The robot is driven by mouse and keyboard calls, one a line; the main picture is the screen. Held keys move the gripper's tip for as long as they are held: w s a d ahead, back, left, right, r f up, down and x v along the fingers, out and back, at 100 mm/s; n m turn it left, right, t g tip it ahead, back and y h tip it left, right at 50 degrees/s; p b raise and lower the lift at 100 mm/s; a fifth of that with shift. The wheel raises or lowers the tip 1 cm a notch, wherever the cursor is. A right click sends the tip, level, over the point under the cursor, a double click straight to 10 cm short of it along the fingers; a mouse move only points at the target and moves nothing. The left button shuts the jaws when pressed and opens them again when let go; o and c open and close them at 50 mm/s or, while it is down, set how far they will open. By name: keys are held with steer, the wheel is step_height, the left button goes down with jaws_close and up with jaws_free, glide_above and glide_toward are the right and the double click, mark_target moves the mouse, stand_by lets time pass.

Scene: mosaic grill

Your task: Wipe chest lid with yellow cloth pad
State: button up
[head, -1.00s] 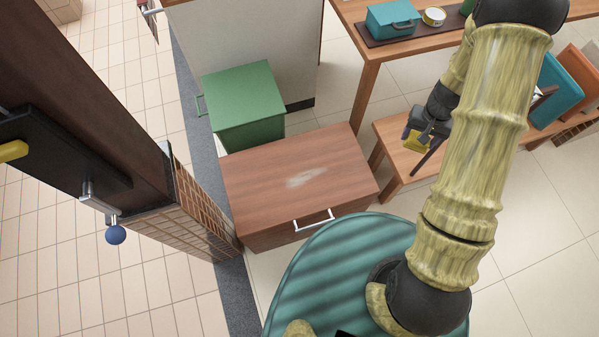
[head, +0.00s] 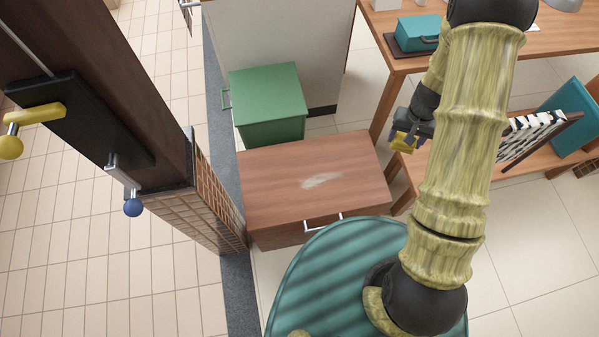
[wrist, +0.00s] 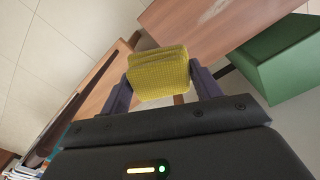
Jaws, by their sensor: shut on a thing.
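The wooden chest (head: 270,185) stands low in front of me, its brown lid closed, with a silver handle (head: 322,221) on its front edge. A pale smear (head: 321,180) lies near the middle of the lid. My gripper (head: 406,139) is to the right of the chest, above the floor and bench side, apart from the lid. It is shut on the yellow cloth pad (wrist: 160,74), which shows between both fingers in the wrist view. In the head view the pad (head: 403,146) is small and partly hidden by the gripper.
A green box (head: 268,100) stands behind the chest. A brick-sided post (head: 215,200) with knobs is at the left. A wooden bench (head: 506,178) with a checkered board (head: 530,135) is at the right. A table (head: 480,55) holds a teal box (head: 418,33).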

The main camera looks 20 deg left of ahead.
steer(key=s+a+f+m+b, duration=0.2)
steer(key=s+a+f+b, duration=0.1)
steer(key=a+f+b, duration=0.7)
steer(key=s+a+f+m+b, duration=0.2)
steer(key=a+f+b, duration=0.8)
steer(key=a+f, duration=0.7)
steer(key=shift+s+a, duration=0.7)
steer(key=shift+a, duration=0.3)
steer(key=shift+f, duration=0.1)
